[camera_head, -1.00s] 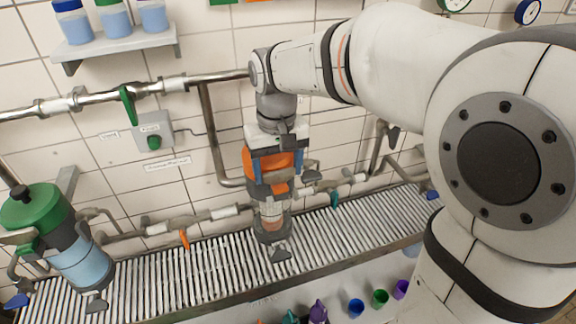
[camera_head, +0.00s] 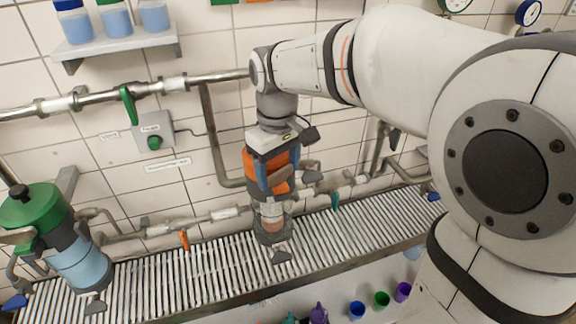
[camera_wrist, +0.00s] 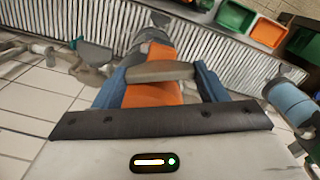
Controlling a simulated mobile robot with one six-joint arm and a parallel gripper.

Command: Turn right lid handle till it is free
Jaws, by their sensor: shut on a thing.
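The right canister (camera_head: 270,213) stands upright on the slatted grating with a clear lower body and an orange lid (camera_head: 252,163). The lid's grey bar handle (camera_head: 281,180) shows between my fingers. My gripper (camera_head: 276,172) is above the lid, pointing down, its blue fingers shut on the handle. In the wrist view my gripper (camera_wrist: 160,73) has one finger at each end of the grey handle (camera_wrist: 158,71), over the orange lid (camera_wrist: 152,95). My gripper partly hides the lid in the head view.
A second canister with a green lid (camera_head: 38,206) stands at the left. Wall pipes (camera_head: 210,130) run close behind my gripper, and a shelf with bottles (camera_head: 115,48) is at upper left. Small coloured cups (camera_head: 380,299) sit in front of the slatted grating (camera_head: 215,262).

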